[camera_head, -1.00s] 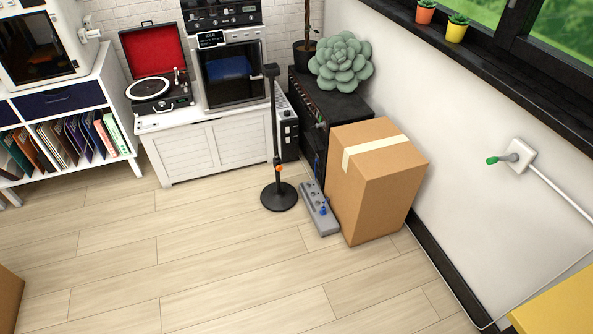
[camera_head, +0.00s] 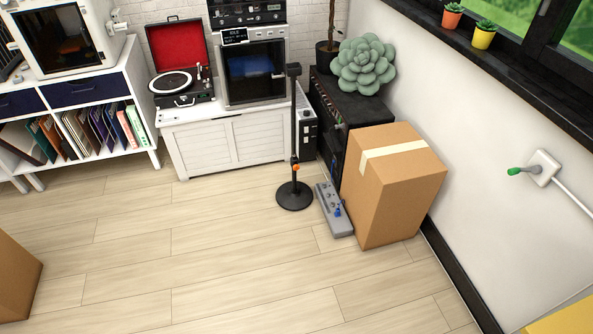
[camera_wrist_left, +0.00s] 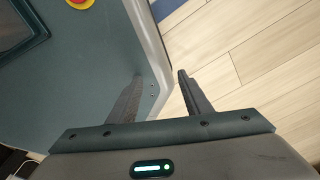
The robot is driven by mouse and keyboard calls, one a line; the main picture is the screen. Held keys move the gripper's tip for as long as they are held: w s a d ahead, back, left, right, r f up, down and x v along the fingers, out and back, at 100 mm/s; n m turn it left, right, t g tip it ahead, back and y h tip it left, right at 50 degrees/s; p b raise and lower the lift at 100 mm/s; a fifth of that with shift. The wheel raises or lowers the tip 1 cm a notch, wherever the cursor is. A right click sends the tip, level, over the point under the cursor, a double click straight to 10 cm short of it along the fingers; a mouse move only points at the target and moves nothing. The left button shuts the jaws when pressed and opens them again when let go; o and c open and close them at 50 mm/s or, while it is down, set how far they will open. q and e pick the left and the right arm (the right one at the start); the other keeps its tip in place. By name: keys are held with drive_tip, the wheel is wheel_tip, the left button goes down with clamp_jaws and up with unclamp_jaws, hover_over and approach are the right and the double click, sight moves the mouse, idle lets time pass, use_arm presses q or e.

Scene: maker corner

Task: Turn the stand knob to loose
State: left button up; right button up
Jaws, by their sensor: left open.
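The stand (camera_head: 294,130) is a thin black pole on a round black base, upright on the floor in the head view. A small orange knob (camera_head: 295,167) sits low on its pole, just above the base; its setting is too small to tell. No gripper shows in the head view. In the left wrist view my left gripper (camera_wrist_left: 160,75) is open with nothing between its fingers, over my own base and the wood floor. The stand is not in that view. My right gripper is not in view.
A grey pedal board (camera_head: 333,209) lies on the floor right of the stand, against a cardboard box (camera_head: 395,200). A white cabinet (camera_head: 225,146) stands behind. Another cardboard box (camera_head: 15,280) is at the left edge. The floor in front is clear.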

use_arm(q)
wheel_tip(320, 180, up, 6)
drive_tip(key=p, duration=0.6)
drive_tip(key=shift+r, duration=0.15)
drive_tip(key=shift+c, duration=0.7)
